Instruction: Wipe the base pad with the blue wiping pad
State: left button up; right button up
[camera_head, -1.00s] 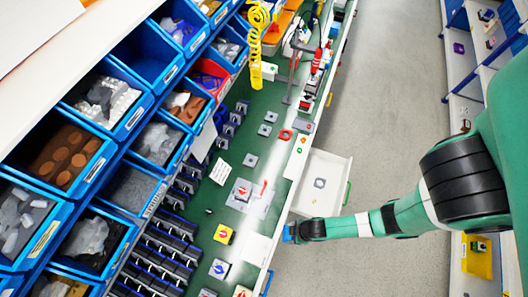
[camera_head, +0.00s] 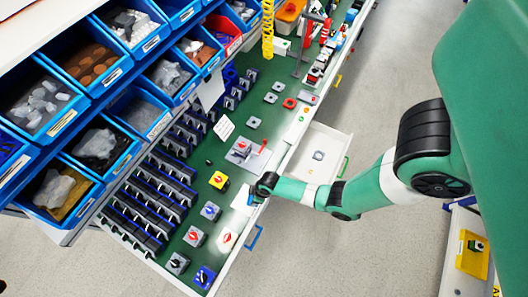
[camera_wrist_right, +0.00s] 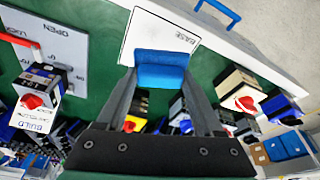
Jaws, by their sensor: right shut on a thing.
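The white base pad (camera_wrist_right: 158,28), printed "BASE", lies on the green worktop near its front edge. It also shows in the head view (camera_head: 238,198), partly hidden by my right gripper. My right gripper (camera_head: 252,194) is over the front edge of the worktop at the pad. In the wrist view the right gripper (camera_wrist_right: 160,75) is shut on the blue wiping pad (camera_wrist_right: 161,72). The blue pad overlaps the lower edge of the base pad in that view; I cannot tell whether they touch. My left gripper is not in view.
A red-knobbed switch (camera_wrist_right: 38,92) stands on the build pad beside the base pad. Several switches, including a yellow one (camera_head: 218,181), stand nearby. An open white drawer (camera_head: 315,155) juts out past the front edge. Blue parts bins (camera_head: 150,112) line the back.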

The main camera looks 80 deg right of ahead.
jog(key=d, duration=0.3)
jog(key=shift+w+d+r+m, duration=0.1)
jog(key=shift+w+m, duration=0.15)
jog(key=shift+m, duration=0.15)
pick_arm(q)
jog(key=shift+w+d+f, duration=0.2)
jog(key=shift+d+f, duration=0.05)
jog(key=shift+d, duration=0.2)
